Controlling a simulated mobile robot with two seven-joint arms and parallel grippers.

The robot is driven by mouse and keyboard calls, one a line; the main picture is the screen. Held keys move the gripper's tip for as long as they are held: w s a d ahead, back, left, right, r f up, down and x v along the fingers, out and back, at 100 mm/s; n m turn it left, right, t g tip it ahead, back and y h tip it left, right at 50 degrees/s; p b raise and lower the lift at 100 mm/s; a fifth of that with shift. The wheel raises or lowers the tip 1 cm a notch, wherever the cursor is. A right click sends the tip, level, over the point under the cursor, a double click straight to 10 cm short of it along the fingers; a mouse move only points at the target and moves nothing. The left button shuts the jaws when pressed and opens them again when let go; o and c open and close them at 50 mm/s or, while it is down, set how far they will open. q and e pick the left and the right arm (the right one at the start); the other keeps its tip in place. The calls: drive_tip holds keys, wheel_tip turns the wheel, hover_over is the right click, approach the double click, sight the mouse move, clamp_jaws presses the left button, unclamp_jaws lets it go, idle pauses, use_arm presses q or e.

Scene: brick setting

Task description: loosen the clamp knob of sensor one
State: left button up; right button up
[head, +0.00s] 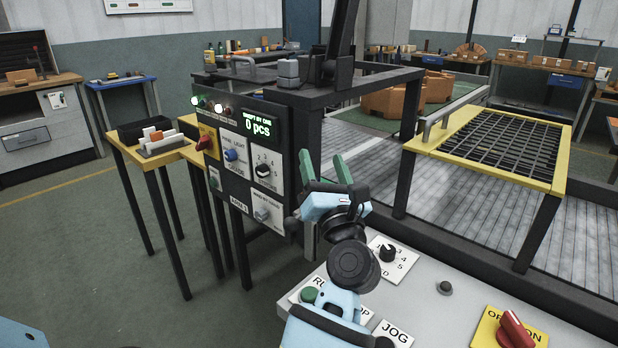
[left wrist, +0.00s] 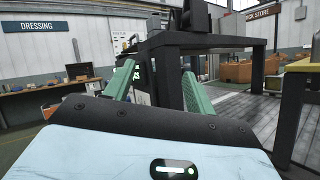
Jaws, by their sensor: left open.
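My left gripper (head: 325,168) is open, with two green fingers pointing up and away, in front of the right edge of the black control box (head: 246,118). No object shows between the fingers. In the left wrist view the open fingers (left wrist: 157,88) point toward a black frame (left wrist: 205,40), apparently still some distance off. A grey block (head: 288,68) and dark brackets (head: 328,72) sit on top of the black frame in the head view. I cannot tell which part is sensor one or its clamp knob. My right gripper is not in view.
The control box carries a red switch (head: 204,143), a blue knob (head: 231,155) and a black dial (head: 263,170). A grey operating panel (head: 445,316) lies below my arm. A roller conveyor (head: 455,215) and a yellow-rimmed grate (head: 500,145) are at right. Open floor is at left.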

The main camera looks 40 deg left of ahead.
use_arm(q)
wheel_tip(320, 180, down, 7)
drive_tip(key=a+n+g+h, duration=0.2)
drive_tip(key=n+g+h, duration=0.1)
drive_tip(key=n, duration=0.1)
drive_tip(key=shift+h, duration=0.3)
drive_tip(key=x, duration=0.5)
drive_tip(key=f+x, duration=0.1)
drive_tip(key=x, duration=0.2)
drive_tip(key=shift+w+d+p, duration=0.25)
drive_tip(key=shift+w+p, duration=0.15)
